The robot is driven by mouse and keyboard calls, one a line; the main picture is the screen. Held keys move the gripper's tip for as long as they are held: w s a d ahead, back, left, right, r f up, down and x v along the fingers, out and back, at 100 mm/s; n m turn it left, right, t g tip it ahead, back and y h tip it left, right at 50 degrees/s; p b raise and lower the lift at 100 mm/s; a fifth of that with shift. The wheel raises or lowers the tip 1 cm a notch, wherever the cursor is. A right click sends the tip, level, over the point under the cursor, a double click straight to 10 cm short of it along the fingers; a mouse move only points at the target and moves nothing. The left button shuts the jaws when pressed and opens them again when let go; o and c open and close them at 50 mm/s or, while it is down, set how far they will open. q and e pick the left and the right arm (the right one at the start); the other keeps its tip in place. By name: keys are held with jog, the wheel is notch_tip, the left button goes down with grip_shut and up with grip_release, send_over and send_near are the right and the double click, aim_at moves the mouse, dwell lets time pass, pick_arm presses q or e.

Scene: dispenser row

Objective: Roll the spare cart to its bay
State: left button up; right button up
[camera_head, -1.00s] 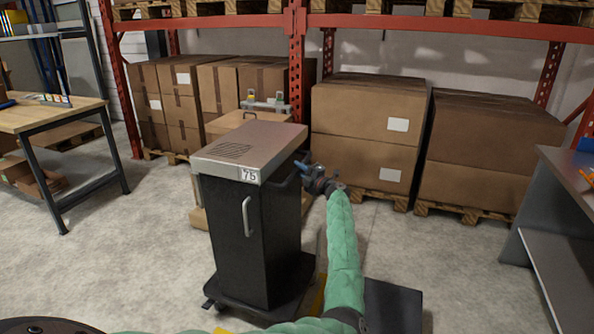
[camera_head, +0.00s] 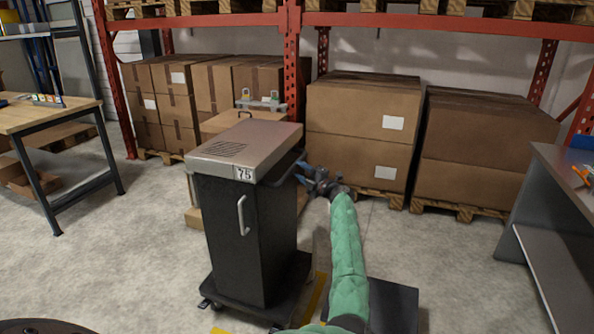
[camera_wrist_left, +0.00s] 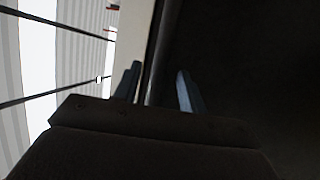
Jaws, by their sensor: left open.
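The spare cart (camera_head: 248,225) is a dark cabinet on a wheeled base, with a grey metal top, a number 75 label and a pale door handle. It stands upright on the floor in the middle of the head view. A dark push handle (camera_head: 290,171) sticks out at its right side. My left gripper (camera_head: 304,173), at the end of the green-sleeved arm, is at this handle. In the left wrist view, its fingers (camera_wrist_left: 160,90) are apart, with a bar-like edge showing between them. Contact cannot be told. My right gripper is out of view.
Yellow floor marking (camera_head: 316,292) shows beside the cart's base. Stacked cartons (camera_head: 362,125) on pallets stand behind, under a red rack (camera_head: 291,75). A wooden workbench (camera_head: 45,112) is at left and a grey bench (camera_head: 560,190) at right. Bare floor lies left of the cart.

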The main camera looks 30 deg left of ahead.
pick_arm(q)
jog(key=shift+v, duration=2.4)
jog(key=shift+w, duration=0.1)
